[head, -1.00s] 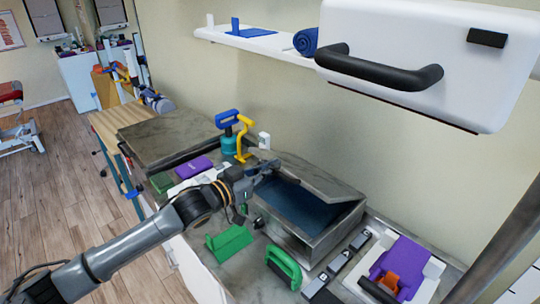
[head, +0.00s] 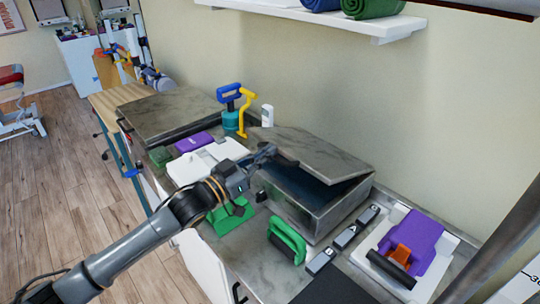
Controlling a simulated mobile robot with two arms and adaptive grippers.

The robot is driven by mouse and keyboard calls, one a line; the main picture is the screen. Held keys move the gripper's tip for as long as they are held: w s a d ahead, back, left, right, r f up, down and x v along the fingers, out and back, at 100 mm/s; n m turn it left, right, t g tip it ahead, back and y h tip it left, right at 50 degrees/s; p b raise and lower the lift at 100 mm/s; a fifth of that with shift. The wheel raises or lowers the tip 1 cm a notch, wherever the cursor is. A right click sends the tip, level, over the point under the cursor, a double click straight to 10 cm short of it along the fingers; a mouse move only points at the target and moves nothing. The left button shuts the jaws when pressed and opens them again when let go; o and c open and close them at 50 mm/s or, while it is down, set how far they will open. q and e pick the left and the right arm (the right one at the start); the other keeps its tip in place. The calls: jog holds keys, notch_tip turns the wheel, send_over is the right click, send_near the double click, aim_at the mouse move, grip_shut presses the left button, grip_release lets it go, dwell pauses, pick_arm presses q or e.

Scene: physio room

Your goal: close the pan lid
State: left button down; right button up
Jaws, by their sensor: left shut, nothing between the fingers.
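The pan is a grey metal box (head: 312,211) on the counter, right of the picture's middle. Its hinged marbled grey lid (head: 318,152) is partly open and slanted, with a dark gap showing beneath it. My left gripper (head: 265,153) is shut and empty, its fingertips at the left front edge of the lid. I cannot tell whether they touch it. My right gripper is not in view.
A green handled block (head: 287,240) and small grey blocks (head: 345,237) stand before the pan. A purple and orange device (head: 412,243) is to the right. Blue and yellow handled tools (head: 238,112) stand behind my gripper. A wall shelf (head: 370,22) hangs above.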

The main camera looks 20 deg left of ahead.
pick_arm(q)
notch_tip(320, 180, down, 8)
jog(key=s+a+t+h+b, duration=0.1)
jog(key=t+b, duration=0.1)
jog(key=b, duration=0.8)
jog(key=shift+s+a+t+h, duration=0.15)
jog(key=shift+s+t+h, duration=0.15)
jog(key=shift+s+h, duration=0.1)
jog(key=shift+r, duration=0.1)
